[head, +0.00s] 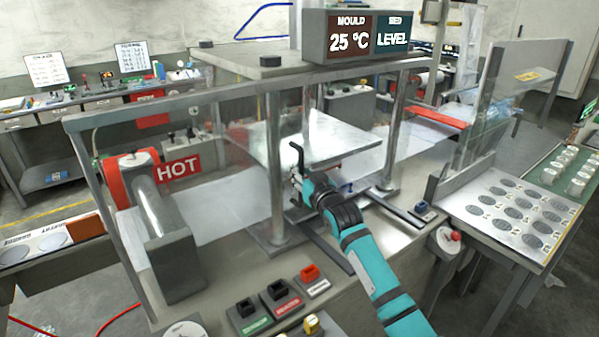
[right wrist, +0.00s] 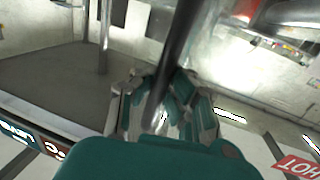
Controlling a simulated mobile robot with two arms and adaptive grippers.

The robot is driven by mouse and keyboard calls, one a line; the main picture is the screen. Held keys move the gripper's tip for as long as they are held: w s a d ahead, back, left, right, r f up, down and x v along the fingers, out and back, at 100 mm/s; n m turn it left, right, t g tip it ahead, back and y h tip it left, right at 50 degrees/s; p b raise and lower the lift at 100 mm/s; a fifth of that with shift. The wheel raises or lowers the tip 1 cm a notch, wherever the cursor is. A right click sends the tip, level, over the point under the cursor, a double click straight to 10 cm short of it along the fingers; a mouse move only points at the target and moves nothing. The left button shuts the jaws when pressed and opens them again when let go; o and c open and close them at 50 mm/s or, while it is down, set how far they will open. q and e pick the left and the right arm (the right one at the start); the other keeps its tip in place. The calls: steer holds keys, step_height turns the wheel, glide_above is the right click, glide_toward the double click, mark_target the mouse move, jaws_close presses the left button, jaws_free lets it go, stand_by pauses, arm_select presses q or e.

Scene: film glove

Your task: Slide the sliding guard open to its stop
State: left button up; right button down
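The guard shows in the head view as a faint clear panel (head: 232,150) in front of the press, under a grey top rail (head: 140,108); its exact edges are hard to make out. A dark upright bar handle (head: 296,155) with a bent top stands at the front of the press. My right gripper (head: 301,184) is at this handle, low on the bar. In the right wrist view the dark bar (right wrist: 181,40) passes between the fingers of my right gripper (right wrist: 163,88), which look closed around it. The finger pads are partly hidden. My left gripper is out of view.
A red-and-grey heater unit with a HOT sign (head: 179,168) stands at the left. A tray of round discs (head: 515,212) is at the right. The display box (head: 368,36) is above.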

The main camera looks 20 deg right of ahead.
steer(key=c, duration=1.8)
jaws_free()
steer(key=shift+s+a+f, duration=0.1)
steer(key=shift+s+f, duration=0.1)
steer(key=shift+f, duration=0.25)
steer(key=o, duration=0.5)
steer(key=shift+s+r, duration=0.25)
steer(key=shift+r, duration=0.1)
steer(key=shift+c, duration=0.2)
steer(key=shift+o, duration=0.3)
steer(key=shift+w, duration=0.15)
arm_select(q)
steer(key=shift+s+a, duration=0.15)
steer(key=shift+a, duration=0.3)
arm_select(e)
steer(key=s+d, duration=0.1)
steer(key=s, duration=1.1)
steer(key=shift+d, duration=0.35)
